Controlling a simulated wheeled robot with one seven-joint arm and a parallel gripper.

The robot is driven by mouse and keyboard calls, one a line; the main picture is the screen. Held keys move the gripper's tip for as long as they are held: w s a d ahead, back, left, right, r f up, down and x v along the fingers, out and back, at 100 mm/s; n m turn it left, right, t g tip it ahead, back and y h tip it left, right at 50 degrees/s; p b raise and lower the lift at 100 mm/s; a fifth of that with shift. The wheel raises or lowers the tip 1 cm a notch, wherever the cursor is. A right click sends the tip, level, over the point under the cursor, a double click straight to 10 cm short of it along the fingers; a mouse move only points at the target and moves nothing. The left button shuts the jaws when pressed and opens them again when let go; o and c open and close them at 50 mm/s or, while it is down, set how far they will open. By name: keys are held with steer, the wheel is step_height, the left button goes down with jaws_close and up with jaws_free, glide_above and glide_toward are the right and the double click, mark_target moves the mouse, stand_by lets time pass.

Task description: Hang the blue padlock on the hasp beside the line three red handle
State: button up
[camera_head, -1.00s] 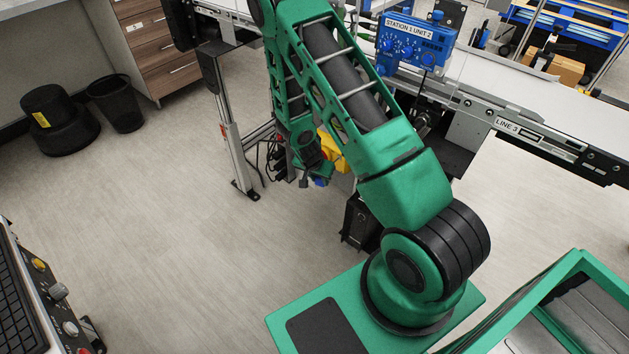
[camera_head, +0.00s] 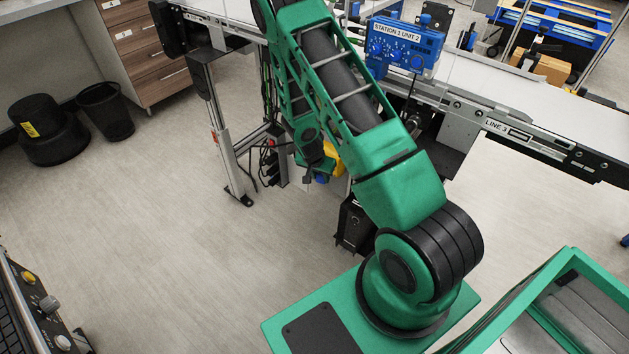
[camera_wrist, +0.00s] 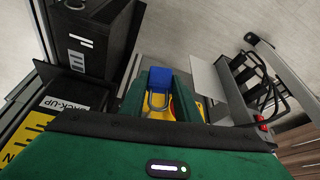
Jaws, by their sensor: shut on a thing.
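The blue padlock (camera_wrist: 160,77) is held between the green fingers of my gripper (camera_wrist: 160,88) in the wrist view. Its metal shackle (camera_wrist: 157,102) points back toward the palm. A small red part (camera_wrist: 263,127) shows right of my fingers in the wrist view, near black cables. I cannot tell whether it is the line three red handle. The hasp is not clearly visible.
The conveyor with the LINE 3 label (camera_head: 496,126) runs along the right. A blue STATION 1 UNIT 2 box (camera_head: 405,44) stands on it. A metal stand leg (camera_head: 228,150) is left of my gripper. Black bins (camera_head: 106,112) stand far left. The floor between is clear.

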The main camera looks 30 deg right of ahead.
steer(key=shift+w+d+f, duration=0.2)
steer(key=shift+w+d, duration=0.05)
steer(key=shift+d, duration=0.45)
steer(key=shift+w+d+f, duration=0.25)
steer(key=shift+w+d, duration=0.05)
steer(key=shift+d, duration=0.4)
steer(key=shift+w+d+f, duration=0.2)
steer(key=shift+w+d, duration=0.05)
steer(key=shift+d, duration=0.45)
steer(key=o, duration=1.1)
steer(key=shift+f, duration=0.1)
steer(key=shift+o, duration=0.2)
steer(key=v, duration=1)
steer(key=shift+a+r, duration=0.1)
steer(key=shift+r, duration=0.3)
